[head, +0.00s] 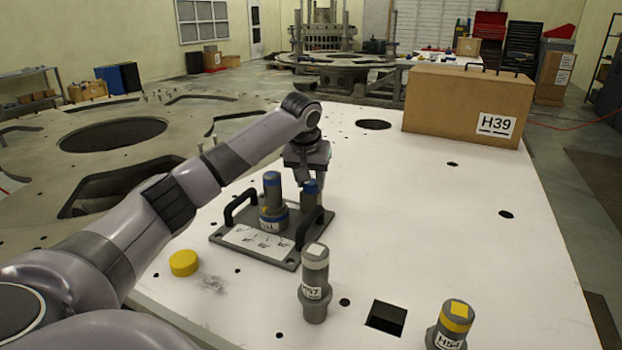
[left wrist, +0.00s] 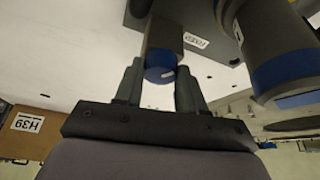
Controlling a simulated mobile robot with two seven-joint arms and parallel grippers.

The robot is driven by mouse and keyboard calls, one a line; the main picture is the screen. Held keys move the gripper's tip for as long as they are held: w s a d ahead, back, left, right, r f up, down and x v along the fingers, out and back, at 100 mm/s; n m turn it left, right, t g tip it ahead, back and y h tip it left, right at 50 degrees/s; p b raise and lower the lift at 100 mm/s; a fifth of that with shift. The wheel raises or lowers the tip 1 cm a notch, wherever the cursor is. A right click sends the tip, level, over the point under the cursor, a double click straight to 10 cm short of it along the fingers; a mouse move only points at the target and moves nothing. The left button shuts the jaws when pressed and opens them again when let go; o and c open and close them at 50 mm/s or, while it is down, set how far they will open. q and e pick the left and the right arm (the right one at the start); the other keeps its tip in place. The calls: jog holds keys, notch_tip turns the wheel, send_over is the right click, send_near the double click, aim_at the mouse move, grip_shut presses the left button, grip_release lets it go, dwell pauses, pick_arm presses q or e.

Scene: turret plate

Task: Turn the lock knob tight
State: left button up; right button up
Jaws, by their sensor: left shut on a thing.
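The lock knob (head: 311,188) is a short grey post with a blue top, at the back right of a grey plate (head: 287,264) with two black handles. My left gripper (head: 308,176) comes down over the knob from above. In the left wrist view the knob's blue end (left wrist: 160,72) lies between the two fingers (left wrist: 160,90), and the gripper is shut on it. A larger grey post with blue bands (head: 272,205) stands on the same plate, left of the knob. My right gripper is not in view.
A yellow cap (head: 183,263) lies left of the plate. Grey cylinders H57 (head: 314,285) and H54 (head: 451,325) stand in front, by a square hole (head: 386,318). The brown case H39 (head: 467,105) stands at the back right. The white table's right side is mostly clear.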

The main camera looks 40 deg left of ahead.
pick_arm(q)
jog(key=m+h, duration=0.1)
jog(key=m, duration=0.1)
jog(key=m+h, duration=0.1)
jog(key=m, duration=0.2)
jog(key=shift+a+m+t, duration=0.15)
jog(key=shift+m+t, duration=0.15)
jog(key=shift+t, duration=0.1)
jog(key=m+h, duration=0.2)
jog(key=m, duration=0.3)
jog(key=shift+a+m, duration=0.15)
jog(key=shift+m, duration=0.15)
jog(key=shift+g, duration=0.3)
jog(key=o, duration=1.1)
jog(key=shift+c, duration=0.2)
jog(key=shift+r, duration=0.1)
jog(key=v, duration=0.7)
jog(key=shift+b, duration=0.35)
